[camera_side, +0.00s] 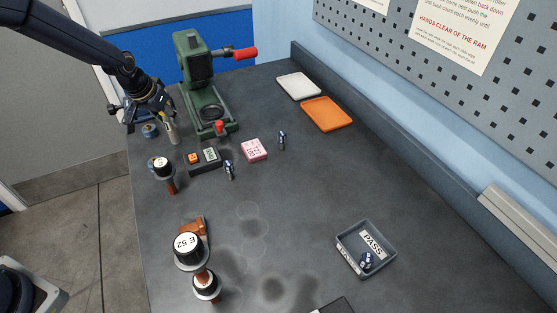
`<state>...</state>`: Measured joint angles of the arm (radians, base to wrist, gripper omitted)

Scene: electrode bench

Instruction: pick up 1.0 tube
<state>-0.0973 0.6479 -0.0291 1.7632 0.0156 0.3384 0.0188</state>
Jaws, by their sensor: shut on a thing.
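My gripper (164,112) is at the upper left, over the bench's left edge area, pointing down. It is shut on a small grey-tan cylinder, seemingly a tube (172,131), which hangs below the fingers beside the green press. Any marking on it is too small to read, so I cannot tell whether it says 1.0. Small dark-and-white cylinders stand on the bench at the centre (229,170) and farther right (282,140). Another dark cylinder (366,260) is in the grey PASS tray (346,263).
The green press (205,88) with a red handle stands close right of my gripper. A blue ring-like item (149,131) is just left. A capped brown bottle (161,165), a small meter (205,158) and a pink block (254,149) are nearer. The centre right is clear.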

